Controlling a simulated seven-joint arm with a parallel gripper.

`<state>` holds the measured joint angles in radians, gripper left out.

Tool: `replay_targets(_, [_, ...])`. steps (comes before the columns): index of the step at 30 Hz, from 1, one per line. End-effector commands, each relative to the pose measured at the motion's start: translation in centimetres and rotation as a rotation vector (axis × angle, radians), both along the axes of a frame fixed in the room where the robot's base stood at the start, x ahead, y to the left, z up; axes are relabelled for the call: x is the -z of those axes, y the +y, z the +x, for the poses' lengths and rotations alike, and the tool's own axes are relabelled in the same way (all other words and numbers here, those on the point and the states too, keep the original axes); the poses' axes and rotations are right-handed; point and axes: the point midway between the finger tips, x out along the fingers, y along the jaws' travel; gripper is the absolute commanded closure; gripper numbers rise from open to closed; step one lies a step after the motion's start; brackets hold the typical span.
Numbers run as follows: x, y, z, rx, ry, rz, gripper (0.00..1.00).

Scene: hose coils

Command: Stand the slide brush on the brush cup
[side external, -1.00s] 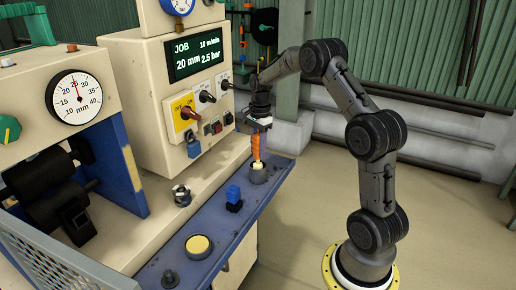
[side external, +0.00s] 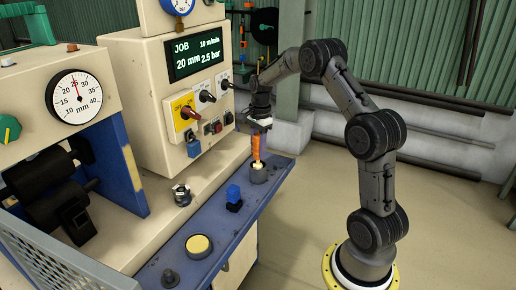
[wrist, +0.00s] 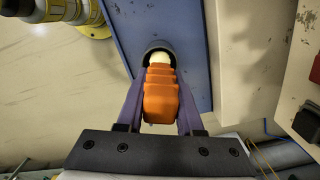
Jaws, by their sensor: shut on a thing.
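The slide brush has an orange ribbed handle (side external: 257,146) and a cream lower end. It hangs upright, cream end down, in my gripper (side external: 258,128). The brush cup (side external: 258,176) is a short grey cup on the blue shelf. The cream end is at the cup's mouth in the side view; I cannot tell how deep it sits. In the wrist view my gripper (wrist: 160,112) has its two fingers shut on the orange handle (wrist: 160,98) from both sides. There the cream end overlaps the dark cup mouth (wrist: 158,47), whose lower part is hidden by the brush.
The blue shelf (side external: 222,222) also bears a blue block-like part (side external: 233,198), a yellow round button (side external: 199,245) and a dark knob (side external: 170,278). The cream machine panel with switches (side external: 205,98) rises close behind my gripper. Open floor lies right of the shelf.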

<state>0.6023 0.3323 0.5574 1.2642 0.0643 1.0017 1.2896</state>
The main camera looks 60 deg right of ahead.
Motion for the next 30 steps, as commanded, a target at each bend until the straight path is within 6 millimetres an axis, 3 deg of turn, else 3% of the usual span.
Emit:
replay_targets(26, [0.76,0.01,-0.01,0.0,0.001,0.0,1.0])
replay_targets(27, [0.76,0.01,-0.01,0.0,0.001,0.0,0.63])
replay_targets(30, [0.76,0.01,-0.01,0.0,0.001,0.0,0.45])
